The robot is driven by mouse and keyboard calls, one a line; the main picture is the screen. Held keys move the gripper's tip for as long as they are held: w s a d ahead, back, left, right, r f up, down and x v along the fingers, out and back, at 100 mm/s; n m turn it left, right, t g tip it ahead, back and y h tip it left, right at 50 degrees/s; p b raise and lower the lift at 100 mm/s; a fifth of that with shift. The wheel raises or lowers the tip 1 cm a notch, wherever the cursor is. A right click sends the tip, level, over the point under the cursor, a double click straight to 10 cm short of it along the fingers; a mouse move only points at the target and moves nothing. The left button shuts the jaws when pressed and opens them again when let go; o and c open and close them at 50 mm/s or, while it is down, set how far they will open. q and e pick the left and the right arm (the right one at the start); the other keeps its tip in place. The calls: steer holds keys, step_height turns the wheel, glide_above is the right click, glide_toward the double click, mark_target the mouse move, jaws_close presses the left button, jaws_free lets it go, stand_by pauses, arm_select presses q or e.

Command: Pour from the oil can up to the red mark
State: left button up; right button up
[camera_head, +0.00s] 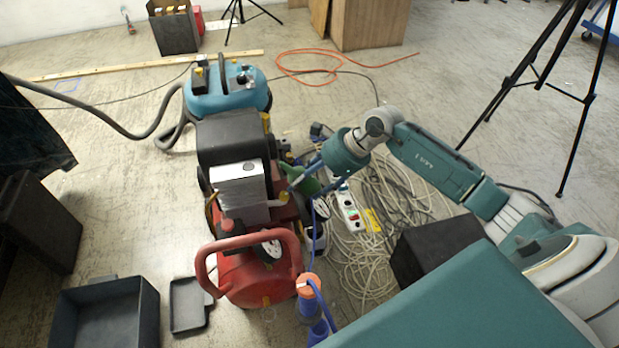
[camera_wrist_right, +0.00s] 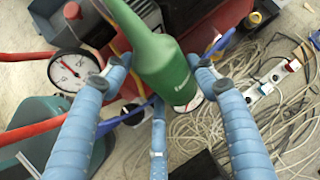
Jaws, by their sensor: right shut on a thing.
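The green oil can (camera_wrist_right: 165,72) is between the blue fingers of my right gripper (camera_wrist_right: 157,66) in the right wrist view. Its neck points toward the top of that view, and its spout end is out of frame. In the head view the can (camera_head: 306,184) is partly hidden by my right gripper (camera_head: 306,176). My right gripper is shut on the can, at the right side of the red compressor (camera_head: 250,280). I cannot make out the red mark. My left gripper is not in view.
A blue vacuum (camera_head: 228,95) stands behind the compressor. Coiled cables (camera_head: 375,240) and a power strip (camera_head: 350,212) lie to its right. A dark open bin (camera_head: 105,312) and a small tray (camera_head: 187,303) are at front left. A black tripod (camera_head: 535,85) stands at back right.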

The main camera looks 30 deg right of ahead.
mark_target(318, 186)
steer(key=shift+w+d+f, duration=0.1)
steer(key=shift+d+f, duration=0.1)
steer(key=shift+d, duration=0.05)
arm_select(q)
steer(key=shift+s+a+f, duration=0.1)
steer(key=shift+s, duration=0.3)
arm_select(e)
steer(key=shift+d+f+h, duration=0.15)
steer(key=shift+f+h, duration=0.25)
steer(key=shift+f, duration=0.05)
steer(key=f+h, duration=0.1)
steer(key=d+f+h, duration=0.1)
steer(key=f, duration=0.1)
steer(key=shift+s+n+g, duration=0.2)
steer(key=shift+n+g, duration=0.1)
steer(key=shift+d+r+p, duration=0.15)
steer(key=shift+r+p, duration=0.2)
steer(key=shift+p, duration=0.2)
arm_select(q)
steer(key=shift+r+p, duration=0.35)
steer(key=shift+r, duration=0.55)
arm_select(e)
steer(key=shift+s+d+r+h, duration=0.1)
steer(key=shift+d+h, duration=0.1)
steer(key=shift+h, duration=0.4)
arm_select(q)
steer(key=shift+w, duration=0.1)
arm_select(e)
steer(key=shift+r+g, duration=0.1)
steer(key=shift+g, duration=0.2)
